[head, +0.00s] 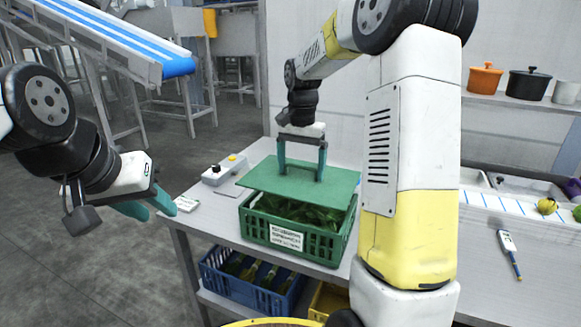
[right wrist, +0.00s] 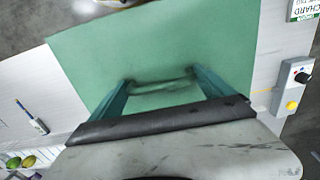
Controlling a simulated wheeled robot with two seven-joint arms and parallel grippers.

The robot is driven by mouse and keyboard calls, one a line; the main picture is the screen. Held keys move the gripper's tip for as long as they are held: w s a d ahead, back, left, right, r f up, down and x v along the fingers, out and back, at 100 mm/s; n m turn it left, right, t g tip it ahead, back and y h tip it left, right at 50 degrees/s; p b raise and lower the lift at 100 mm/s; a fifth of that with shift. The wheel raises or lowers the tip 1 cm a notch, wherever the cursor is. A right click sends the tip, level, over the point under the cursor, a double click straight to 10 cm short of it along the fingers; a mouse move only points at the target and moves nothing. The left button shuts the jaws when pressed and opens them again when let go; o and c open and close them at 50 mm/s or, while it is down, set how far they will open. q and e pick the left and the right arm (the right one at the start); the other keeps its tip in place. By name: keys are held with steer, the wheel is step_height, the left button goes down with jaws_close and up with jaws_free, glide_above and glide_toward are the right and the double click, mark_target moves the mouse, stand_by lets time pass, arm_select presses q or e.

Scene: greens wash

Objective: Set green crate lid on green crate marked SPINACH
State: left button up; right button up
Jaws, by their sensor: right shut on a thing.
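The green crate lid (head: 270,183) is a flat green panel over the green crate (head: 330,246), which stands on the grey table with a white label on its front. Leafy greens (head: 290,210) show in the gap under the lid's front edge. The lid's rear side sits higher or further back; whether it touches the rim there is hidden. My right gripper (head: 302,174) is shut on the lid's handle from above. The right wrist view shows the lid (right wrist: 160,50) and its handle between the fingers (right wrist: 160,88). My left gripper (head: 148,207) hangs left of the table, away from the crate; its finger opening is unclear.
A thermometer-like tool (head: 509,252) lies at right. A blue crate (head: 258,298) with bottles is on the shelf below.

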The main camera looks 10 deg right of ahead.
mark_target(301, 177)
stand_by(0.3)
steer(key=shift+f, duration=2.75)
steer(key=shift+f, duration=0.65)
steer(key=o, duration=1.2)
steer(key=shift+s, duration=0.1)
